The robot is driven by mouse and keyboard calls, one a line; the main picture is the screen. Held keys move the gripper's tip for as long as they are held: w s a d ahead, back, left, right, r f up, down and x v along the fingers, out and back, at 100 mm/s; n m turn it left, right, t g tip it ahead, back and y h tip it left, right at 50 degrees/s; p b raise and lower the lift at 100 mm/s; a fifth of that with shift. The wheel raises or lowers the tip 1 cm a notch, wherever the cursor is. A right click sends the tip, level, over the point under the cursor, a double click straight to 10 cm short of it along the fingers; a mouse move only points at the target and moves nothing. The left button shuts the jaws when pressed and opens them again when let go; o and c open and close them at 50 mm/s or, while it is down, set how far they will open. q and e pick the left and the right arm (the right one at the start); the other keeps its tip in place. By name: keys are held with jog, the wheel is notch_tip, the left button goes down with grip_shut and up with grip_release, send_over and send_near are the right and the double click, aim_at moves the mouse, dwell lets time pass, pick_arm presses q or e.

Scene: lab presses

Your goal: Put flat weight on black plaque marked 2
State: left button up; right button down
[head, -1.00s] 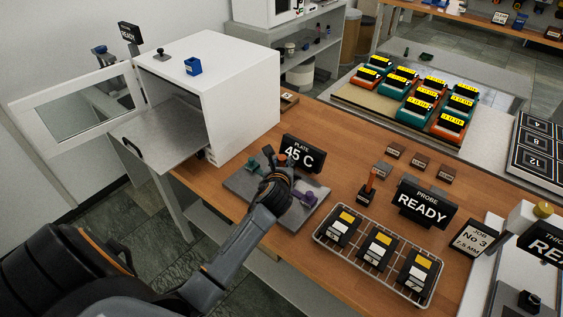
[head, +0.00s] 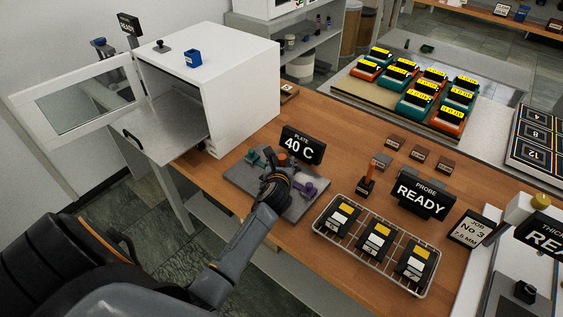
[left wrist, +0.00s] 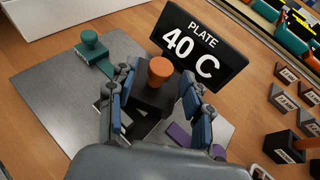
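My left gripper (left wrist: 158,78) is open over the grey metal plate (left wrist: 50,110), its fingers on either side of a dark block with an orange knob (left wrist: 160,70). I see a gap between the knob and each finger. A teal weight (left wrist: 92,48) and a partly hidden purple weight (left wrist: 178,135) stand on the same plate. I cannot tell which is called the flat weight. A black and white piece (left wrist: 108,115) shows partly under the gripper. Black plaques (head: 377,241) with yellow and white labels lie in a wire rack; their numbers are too small to read surely. My right gripper is out of view.
A "PLATE 40 C" sign (head: 302,145) stands behind the plate. A "PROBE READY" sign (head: 422,196) and an orange-handled tool (head: 367,180) stand to its right. A white cabinet (head: 250,95) with an open door stands at left. Small brown blocks (head: 420,154) lie on the wooden table.

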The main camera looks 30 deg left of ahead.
pick_arm(q)
jog(key=v, duration=1.2)
jog(key=shift+b, duration=0.3)
